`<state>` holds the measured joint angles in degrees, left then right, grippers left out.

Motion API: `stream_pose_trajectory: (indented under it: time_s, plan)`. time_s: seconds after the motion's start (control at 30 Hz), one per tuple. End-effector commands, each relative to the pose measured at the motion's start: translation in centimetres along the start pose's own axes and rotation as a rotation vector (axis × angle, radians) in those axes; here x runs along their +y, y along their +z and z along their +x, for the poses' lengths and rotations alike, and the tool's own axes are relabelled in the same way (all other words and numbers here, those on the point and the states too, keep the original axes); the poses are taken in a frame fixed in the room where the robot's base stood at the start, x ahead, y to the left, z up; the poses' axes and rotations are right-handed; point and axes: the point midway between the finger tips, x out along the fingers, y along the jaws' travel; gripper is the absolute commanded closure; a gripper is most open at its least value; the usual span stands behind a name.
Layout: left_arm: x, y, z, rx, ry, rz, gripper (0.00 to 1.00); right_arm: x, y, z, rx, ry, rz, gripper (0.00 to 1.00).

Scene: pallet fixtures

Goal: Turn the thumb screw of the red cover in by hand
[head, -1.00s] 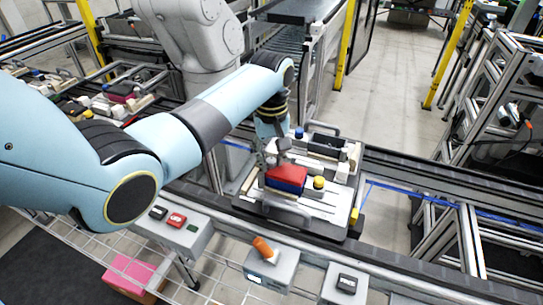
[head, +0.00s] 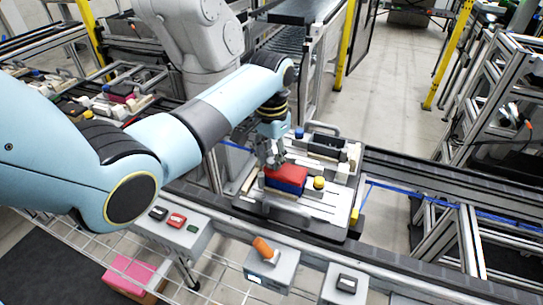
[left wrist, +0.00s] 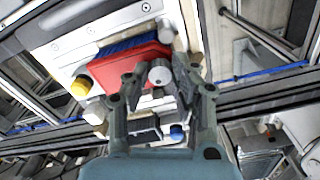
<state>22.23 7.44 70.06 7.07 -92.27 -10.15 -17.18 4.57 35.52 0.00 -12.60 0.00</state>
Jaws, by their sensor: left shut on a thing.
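The red cover (head: 289,173) sits on a blue block (head: 285,186) on the pallet fixture in the head view. It also shows in the left wrist view (left wrist: 122,66), with the blue edge (left wrist: 128,45) beyond it. The silver round thumb screw (left wrist: 160,73) is at the cover's near right end in the left wrist view. My left gripper (head: 272,162) points down at the cover's left end. In the left wrist view its fingers (left wrist: 158,78) are on both sides of the thumb screw, shut on it. In the head view the gripper hides the screw. My right gripper is not in view.
The light pallet (head: 318,212) has a metal handle along its front. A yellow knob (head: 319,183) stands right of the cover and a blue knob (head: 299,132) behind it. A black block (head: 325,145) sits at the back. Control boxes (head: 272,267) stand in front of the conveyor.

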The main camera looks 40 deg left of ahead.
Motion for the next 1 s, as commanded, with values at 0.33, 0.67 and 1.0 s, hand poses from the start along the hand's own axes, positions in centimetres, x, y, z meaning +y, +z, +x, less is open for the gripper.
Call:
stream_pose_trajectory:
  time_s: [0.33, 0.67, 1.0]
  plan:
    - [-0.01, 0.01, 0.0, 0.0, 0.001, 0.326, 1.0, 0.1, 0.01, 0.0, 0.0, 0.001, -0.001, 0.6]
    - [-0.01, 0.0, -0.01, 0.0, 0.002, 0.63, 1.0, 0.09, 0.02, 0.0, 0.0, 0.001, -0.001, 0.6]
    - [0.0, 0.0, -0.01, 0.0, 0.003, 0.855, 1.0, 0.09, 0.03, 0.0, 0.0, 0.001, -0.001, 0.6]
